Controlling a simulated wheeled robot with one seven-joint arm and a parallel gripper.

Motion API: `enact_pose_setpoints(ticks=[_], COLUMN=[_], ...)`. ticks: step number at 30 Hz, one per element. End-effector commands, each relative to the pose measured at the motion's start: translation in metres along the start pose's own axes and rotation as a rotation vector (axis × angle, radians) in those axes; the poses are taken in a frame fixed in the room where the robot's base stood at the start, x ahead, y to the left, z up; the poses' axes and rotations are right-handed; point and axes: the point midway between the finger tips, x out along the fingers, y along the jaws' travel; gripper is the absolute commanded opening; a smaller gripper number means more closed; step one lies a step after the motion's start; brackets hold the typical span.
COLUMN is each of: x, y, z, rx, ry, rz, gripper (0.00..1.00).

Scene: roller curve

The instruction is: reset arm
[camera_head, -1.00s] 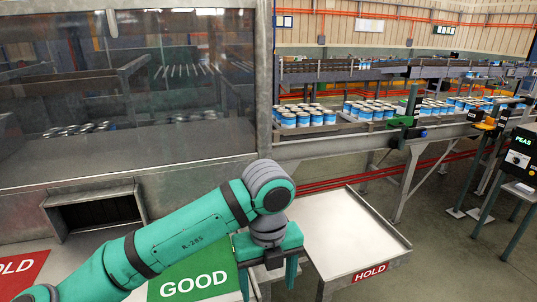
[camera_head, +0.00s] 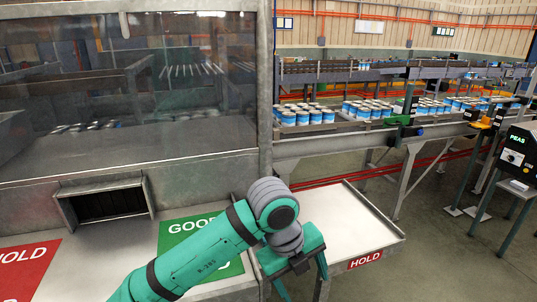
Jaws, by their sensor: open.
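My teal arm reaches in from the bottom of the head view. My gripper (camera_head: 302,284) hangs at its end with two teal fingers pointing down and spread apart. It is open, and I see nothing between the fingers. It is over the gap between the green GOOD mat (camera_head: 190,232) and the tray marked HOLD (camera_head: 335,222). The fingertips are at the bottom of the picture, partly cut off.
A red HOLD mat (camera_head: 24,268) lies at the left of the bench. A windowed metal enclosure (camera_head: 125,165) stands behind, with a dark chute opening (camera_head: 104,203). Blue-and-white cans (camera_head: 303,115) crowd the conveyor at the back. A PEAS control box (camera_head: 519,151) stands at right.

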Motion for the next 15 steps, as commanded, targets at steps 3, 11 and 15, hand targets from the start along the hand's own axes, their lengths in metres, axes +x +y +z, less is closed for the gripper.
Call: enact_pose_setpoints(ticks=[3, 11, 15], x=[0.013, 0.029, 0.03], y=[-0.028, -0.102, -0.133], z=[-0.009, -0.026, -0.032], rx=[-0.043, -0.219, -0.34], ry=[0.025, 0.111, 0.174], rz=[-0.121, -0.469, -0.645], gripper=[0.69, 0.69, 0.69])
